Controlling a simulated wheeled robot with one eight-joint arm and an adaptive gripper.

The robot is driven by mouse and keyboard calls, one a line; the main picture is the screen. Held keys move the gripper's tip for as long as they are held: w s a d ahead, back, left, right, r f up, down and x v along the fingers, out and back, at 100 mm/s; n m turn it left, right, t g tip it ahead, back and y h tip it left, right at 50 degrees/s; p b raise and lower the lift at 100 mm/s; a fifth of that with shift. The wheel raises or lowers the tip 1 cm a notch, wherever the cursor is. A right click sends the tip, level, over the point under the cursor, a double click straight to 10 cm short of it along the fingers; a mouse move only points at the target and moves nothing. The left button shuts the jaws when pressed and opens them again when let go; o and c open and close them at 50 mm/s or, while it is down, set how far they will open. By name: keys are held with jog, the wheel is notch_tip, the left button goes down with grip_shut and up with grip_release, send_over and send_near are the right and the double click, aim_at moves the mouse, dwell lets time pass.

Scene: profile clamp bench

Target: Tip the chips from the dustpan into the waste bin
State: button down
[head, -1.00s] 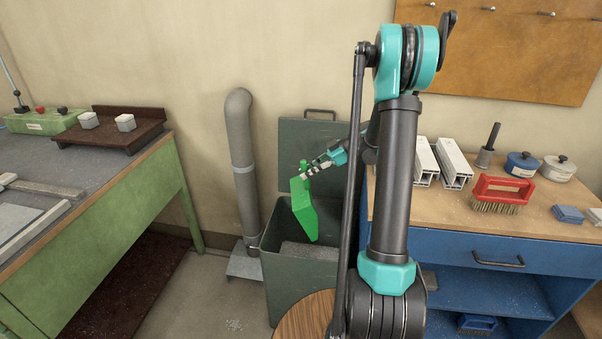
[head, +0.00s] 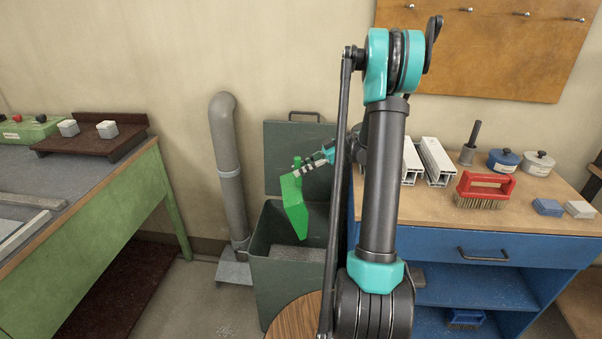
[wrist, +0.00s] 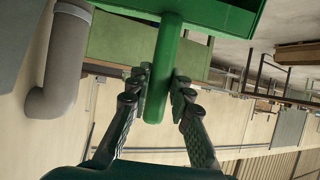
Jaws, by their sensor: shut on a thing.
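The green dustpan (head: 291,204) hangs steeply tilted over the open waste bin (head: 262,262), its pan pointing down toward the bin's mouth. My gripper (head: 297,169) is shut on the dustpan's handle, which shows between the two fingers (wrist: 158,95) in the wrist view. The bin is dark grey-green with its lid (head: 285,150) raised against the wall. Grey material (head: 290,253) shows inside the bin; I cannot tell if chips are still on the pan, as its inner face is not clear.
A grey pipe (head: 228,165) stands left of the bin. A green bench (head: 125,205) is at the left. A blue workbench (head: 490,250) with a red brush (head: 485,189) and white profiles is at the right. Small pale bits (head: 226,331) lie on the floor.

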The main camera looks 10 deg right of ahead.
jog(key=shift+r, duration=0.35)
notch_tip(320, 180, down, 2)
jog(key=shift+f, duration=0.1)
notch_tip(320, 180, up, 2)
jog(key=shift+r, duration=0.1)
jog(key=shift+f, duration=1.15)
